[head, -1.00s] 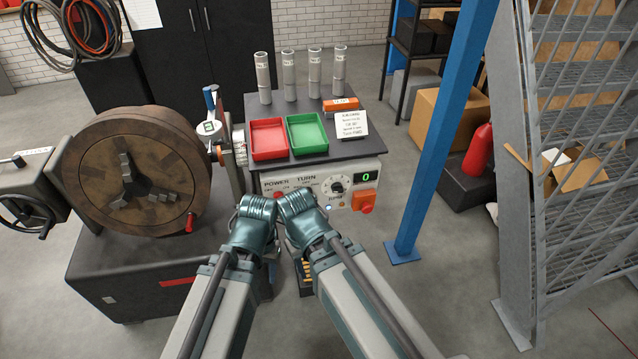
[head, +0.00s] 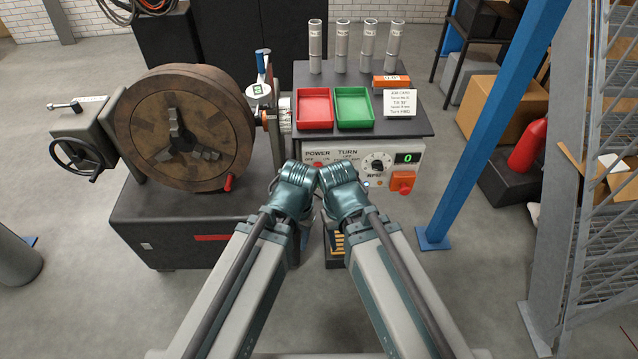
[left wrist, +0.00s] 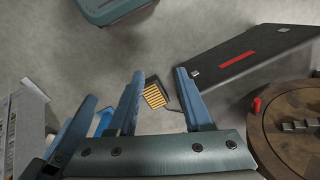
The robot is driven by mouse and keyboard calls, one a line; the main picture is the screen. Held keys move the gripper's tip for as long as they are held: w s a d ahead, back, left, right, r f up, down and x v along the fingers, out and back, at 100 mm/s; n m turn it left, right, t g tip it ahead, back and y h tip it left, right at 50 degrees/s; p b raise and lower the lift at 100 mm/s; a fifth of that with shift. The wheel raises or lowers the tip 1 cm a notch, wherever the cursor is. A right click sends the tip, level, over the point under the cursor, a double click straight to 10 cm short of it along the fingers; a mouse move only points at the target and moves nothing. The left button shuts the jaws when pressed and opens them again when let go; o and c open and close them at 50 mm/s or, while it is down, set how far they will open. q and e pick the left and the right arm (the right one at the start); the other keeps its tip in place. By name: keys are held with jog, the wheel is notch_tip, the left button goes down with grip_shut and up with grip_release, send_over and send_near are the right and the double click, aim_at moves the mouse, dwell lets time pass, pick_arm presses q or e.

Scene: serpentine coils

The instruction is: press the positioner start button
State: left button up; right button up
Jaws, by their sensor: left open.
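The positioner control panel (head: 420,172) is the front of the cabinet, with POWER and TURN labels, a black RPM knob (head: 378,162) and a green display (head: 407,158) reading 0. An orange box with a red button (head: 402,184) sits at its lower right. A small pale-blue spot, perhaps a button (head: 365,183), shows just beside my right arm; no start label is readable. My arms cover the panel's lower left. My left gripper (left wrist: 160,74) is open and empty in the left wrist view, above the floor and apart from the panel. My right gripper's fingers are hidden.
The positioner's round chuck plate (head: 225,135) stands left on a dark base (head: 160,225). Red (head: 316,124) and green (head: 370,122) trays lie on the cabinet top with several grey tubes behind. A yellow-striped floor item (left wrist: 155,95) sits below. A blue post (head: 490,130) stands right.

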pick_arm(q)
grip_shut()
dwell(1.8)
